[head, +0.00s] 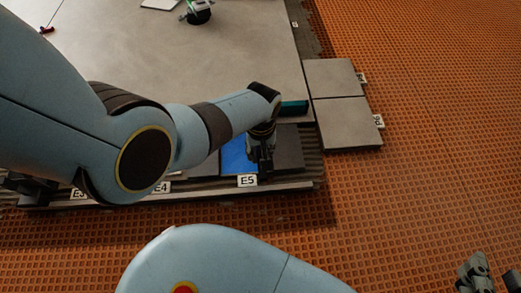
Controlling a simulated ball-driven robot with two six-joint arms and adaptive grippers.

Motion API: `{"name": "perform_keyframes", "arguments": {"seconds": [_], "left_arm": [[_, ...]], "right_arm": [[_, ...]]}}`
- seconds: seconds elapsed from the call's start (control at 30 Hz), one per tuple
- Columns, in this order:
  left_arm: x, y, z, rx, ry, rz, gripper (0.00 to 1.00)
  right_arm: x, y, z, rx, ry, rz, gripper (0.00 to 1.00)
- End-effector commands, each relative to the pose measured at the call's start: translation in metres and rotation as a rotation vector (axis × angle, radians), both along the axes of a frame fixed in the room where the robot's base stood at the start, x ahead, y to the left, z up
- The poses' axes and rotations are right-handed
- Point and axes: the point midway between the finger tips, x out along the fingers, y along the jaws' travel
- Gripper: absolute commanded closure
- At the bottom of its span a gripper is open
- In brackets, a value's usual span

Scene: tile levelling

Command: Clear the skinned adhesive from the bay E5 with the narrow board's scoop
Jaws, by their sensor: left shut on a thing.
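My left gripper (262,152) points down over the bay marked E5, and its label (247,181) faces me. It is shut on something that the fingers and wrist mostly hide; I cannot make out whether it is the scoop. A bright blue patch (234,157) shows in the bay, just left of the fingers. A dark grey surface (289,152) lies to their right. I cannot tell any skinned adhesive apart. A teal bar (294,107) shows beyond the gripper at the pale slab's edge. My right gripper (486,278) is at the bottom right corner, partly cut off, its jaws unclear.
A large pale slab (235,50) fills the far left. Two grey tiles (335,78) (347,123) lie at its right. A long rail (200,194) runs along the near edge. A green-and-white device (199,10) stands far off. Orange studded floor (430,110) is open at right.

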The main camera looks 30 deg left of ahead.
Motion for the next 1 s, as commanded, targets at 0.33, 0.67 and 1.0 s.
{"name": "perform_keyframes", "arguments": {"seconds": [0.33,0.67,1.0], "left_arm": [[0.000,0.000,0.007,0.001,-0.001,0.000,1.00],[0.002,0.000,0.034,0.000,-0.004,0.000,1.00],[0.000,0.000,0.033,0.000,0.000,0.000,1.00]], "right_arm": [[-0.025,-0.002,-0.021,0.000,0.121,-0.012,0.60],[-0.009,-0.007,-0.006,-0.009,0.342,-0.033,0.60],[-0.011,-0.007,-0.008,-0.009,0.376,-0.034,0.60]]}}
